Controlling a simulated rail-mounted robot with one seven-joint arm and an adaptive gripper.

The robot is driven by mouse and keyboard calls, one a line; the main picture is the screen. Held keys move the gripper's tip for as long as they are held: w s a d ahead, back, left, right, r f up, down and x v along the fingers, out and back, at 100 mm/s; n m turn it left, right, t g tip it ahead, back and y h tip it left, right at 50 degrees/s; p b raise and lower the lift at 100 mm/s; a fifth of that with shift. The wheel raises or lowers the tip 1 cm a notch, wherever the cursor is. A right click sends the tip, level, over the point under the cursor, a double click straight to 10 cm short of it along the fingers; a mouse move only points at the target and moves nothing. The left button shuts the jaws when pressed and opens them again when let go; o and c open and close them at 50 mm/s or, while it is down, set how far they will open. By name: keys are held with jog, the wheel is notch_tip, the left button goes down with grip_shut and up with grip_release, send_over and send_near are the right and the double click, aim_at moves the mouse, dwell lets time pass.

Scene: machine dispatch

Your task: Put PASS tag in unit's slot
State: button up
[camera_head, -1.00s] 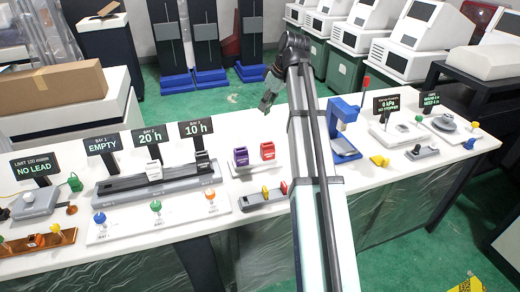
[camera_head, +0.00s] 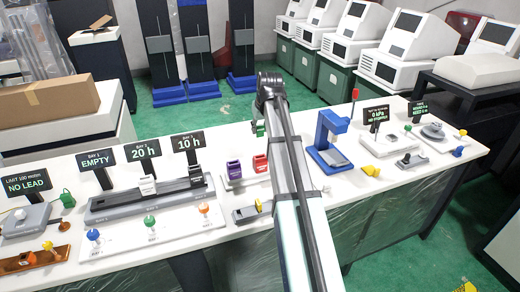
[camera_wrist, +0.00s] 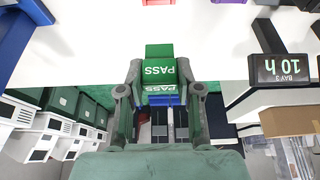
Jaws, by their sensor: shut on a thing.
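My gripper (camera_wrist: 160,88) is shut on a green tag marked PASS (camera_wrist: 160,70), gripping it between both fingers. In the head view my arm hides most of the gripper; a bit of the green tag (camera_head: 258,128) shows left of the arm, above the table. A white unit (camera_head: 147,186) sits on the dark rail by the 20 h sign, and a dark unit (camera_head: 196,175) by the 10 h sign. Purple (camera_head: 234,171) and red (camera_head: 261,163) blocks stand on a white plate right of them. I cannot tell which one is the task's unit or see its slot.
A tag holder with a yellow tag (camera_head: 258,205) lies at the front, partly behind my arm. A blue press (camera_head: 328,140) stands right of my arm. Signs (camera_head: 188,146) rise behind the rail. Coloured pegs (camera_head: 150,222) stand on a white plate in front.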

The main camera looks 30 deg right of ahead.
notch_tip(320, 180, down, 11)
jog(key=shift+r+p, duration=0.15)
jog(key=shift+p, duration=0.65)
jog(key=o, duration=0.8)
jog(key=b+v, duration=0.2)
jog(key=v, duration=1)
jog(key=shift+r, duration=0.1)
